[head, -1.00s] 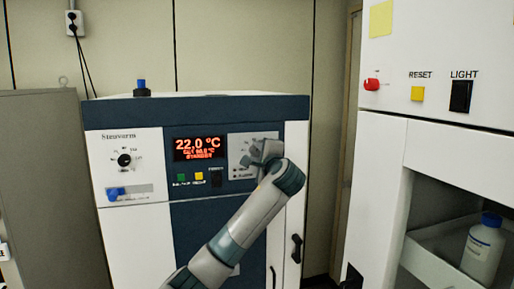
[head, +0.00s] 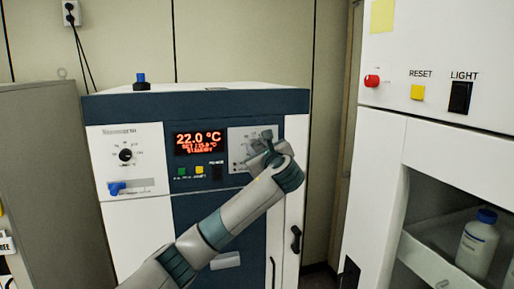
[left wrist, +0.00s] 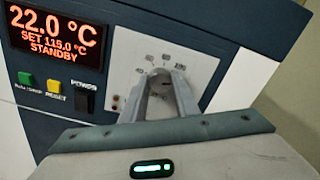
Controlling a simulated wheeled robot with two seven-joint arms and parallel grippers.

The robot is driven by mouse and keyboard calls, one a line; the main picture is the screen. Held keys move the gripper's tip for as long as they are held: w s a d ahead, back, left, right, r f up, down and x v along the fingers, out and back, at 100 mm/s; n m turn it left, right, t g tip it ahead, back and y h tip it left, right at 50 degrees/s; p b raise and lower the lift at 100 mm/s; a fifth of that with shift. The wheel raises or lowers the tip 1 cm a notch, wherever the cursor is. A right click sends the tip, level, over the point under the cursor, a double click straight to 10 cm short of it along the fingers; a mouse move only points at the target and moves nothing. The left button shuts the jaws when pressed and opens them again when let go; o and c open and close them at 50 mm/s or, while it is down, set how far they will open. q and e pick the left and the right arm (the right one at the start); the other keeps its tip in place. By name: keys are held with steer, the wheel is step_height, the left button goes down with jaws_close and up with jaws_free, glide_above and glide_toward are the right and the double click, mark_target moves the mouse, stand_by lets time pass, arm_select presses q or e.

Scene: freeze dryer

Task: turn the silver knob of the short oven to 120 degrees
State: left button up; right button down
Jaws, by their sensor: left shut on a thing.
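The short oven (head: 140,240) is white and dark blue and stands against the back wall. Its red display (head: 200,142) reads 22.0 °C and STANDBY. In the left wrist view the same display (left wrist: 55,38) reads SET 115.0 °C. A light dial plate (left wrist: 195,68) with printed numbers lies to the right of the display. My left gripper (head: 267,145) is at this plate, shut on the silver knob, which the fingers mostly hide. In the left wrist view the gripper (left wrist: 163,80) points at the middle of the scale. My right gripper is in neither view.
Green (left wrist: 26,79), yellow (left wrist: 54,86) and black POWER (left wrist: 84,100) buttons sit left of the dial plate. A black knob (head: 126,155) is on the oven's left panel. A white cabinet (head: 440,140) with a bottle (head: 477,245) stands close on the right.

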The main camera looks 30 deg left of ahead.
arm_select(q)
steer(key=shift+f+m, duration=0.2)
steer(key=shift+m, duration=1.2)
steer(key=o, duration=1.1)
steer(key=shift+c, duration=0.2)
steer(key=shift+r, duration=0.1)
steer(key=shift+d, duration=0.15)
steer(key=shift+s+d+b, duration=0.4)
steer(key=shift+b, duration=0.05)
steer(key=b+v, duration=0.7)
steer(key=v, duration=0.9)
